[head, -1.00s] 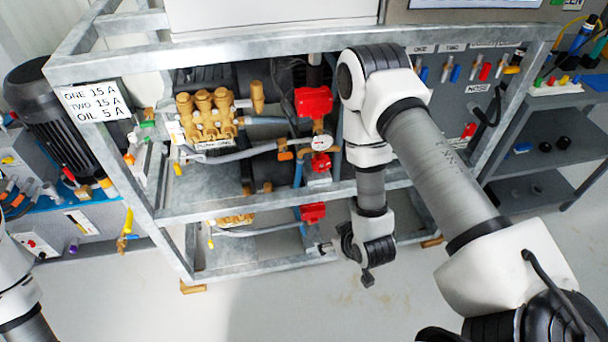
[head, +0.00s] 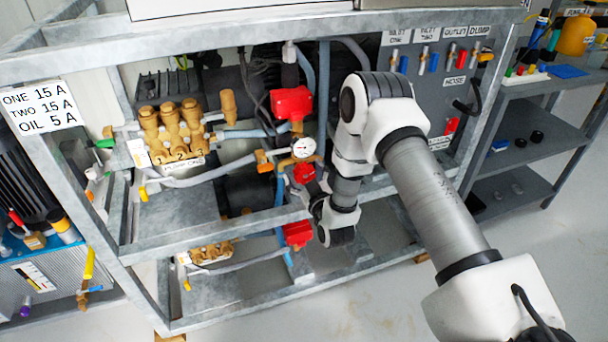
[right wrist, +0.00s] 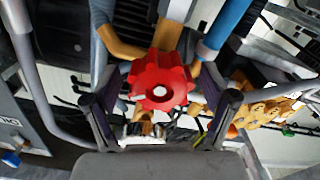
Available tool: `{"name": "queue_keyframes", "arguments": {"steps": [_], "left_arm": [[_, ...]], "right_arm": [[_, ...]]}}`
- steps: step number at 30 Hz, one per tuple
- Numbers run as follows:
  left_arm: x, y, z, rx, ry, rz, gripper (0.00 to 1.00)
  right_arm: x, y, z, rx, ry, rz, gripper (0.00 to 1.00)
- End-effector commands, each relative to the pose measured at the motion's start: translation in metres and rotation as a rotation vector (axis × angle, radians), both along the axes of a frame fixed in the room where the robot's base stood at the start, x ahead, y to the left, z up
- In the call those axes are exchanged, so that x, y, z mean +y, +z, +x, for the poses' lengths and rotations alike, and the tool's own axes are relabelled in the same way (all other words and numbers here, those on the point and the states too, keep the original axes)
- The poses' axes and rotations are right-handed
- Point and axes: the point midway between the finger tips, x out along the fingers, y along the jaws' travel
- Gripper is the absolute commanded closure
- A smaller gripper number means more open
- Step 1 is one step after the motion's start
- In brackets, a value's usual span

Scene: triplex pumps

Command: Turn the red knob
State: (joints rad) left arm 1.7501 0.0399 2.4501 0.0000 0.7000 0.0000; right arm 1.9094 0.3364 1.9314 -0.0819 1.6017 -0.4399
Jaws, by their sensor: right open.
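The red knob (right wrist: 160,82) is lobed, with a pale centre, and sits in the middle of the right wrist view on a brass fitting. My right gripper (right wrist: 161,99) is open, its two dark fingers spread left and right of the knob. I cannot tell whether they touch it. In the head view a red knob (head: 304,173) shows below the gauge, just above my right gripper (head: 314,200), partly covered by the arm. My left gripper is out of view.
The grey steel frame (head: 215,240) surrounds the pumps, with a rail below the gripper. A white gauge (head: 304,148) and a red box-like part (head: 292,103) are above the knob. A brass pump (head: 172,130) and hoses lie to the left. Another red part (head: 297,233) is lower.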

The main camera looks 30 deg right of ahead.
Motion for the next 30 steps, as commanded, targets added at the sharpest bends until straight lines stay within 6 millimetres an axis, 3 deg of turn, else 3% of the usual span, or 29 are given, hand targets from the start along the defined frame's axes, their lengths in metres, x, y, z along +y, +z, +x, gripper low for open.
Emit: {"name": "queue_keyframes", "arguments": {"steps": [2, 3, 6, 8, 20, 30], "left_arm": [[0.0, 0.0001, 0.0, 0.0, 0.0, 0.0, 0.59], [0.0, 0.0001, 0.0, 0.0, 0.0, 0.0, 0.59], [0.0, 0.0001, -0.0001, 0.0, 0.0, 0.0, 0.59], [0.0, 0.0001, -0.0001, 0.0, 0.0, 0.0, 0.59], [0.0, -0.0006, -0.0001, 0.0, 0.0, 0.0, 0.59], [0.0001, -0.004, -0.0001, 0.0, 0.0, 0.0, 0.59]], "right_arm": [[0.0002, 0.0001, -0.0002, 0.0, 0.0, 0.0, 0.16], [0.0002, 0.0001, -0.0003, 0.0, 0.0, 0.0, 0.23], [0.0003, 0.0, -0.0003, 0.0, 0.0, 0.0, 0.58], [0.0003, -0.0001, -0.0004, 0.0, 0.001, 0.0, 0.76], [0.0004, -0.0002, -0.0004, -0.007, 0.001, 0.031, 0.76], [0.0, -0.0004, -0.0004, -0.052, 0.001, 0.217, 0.76]]}}
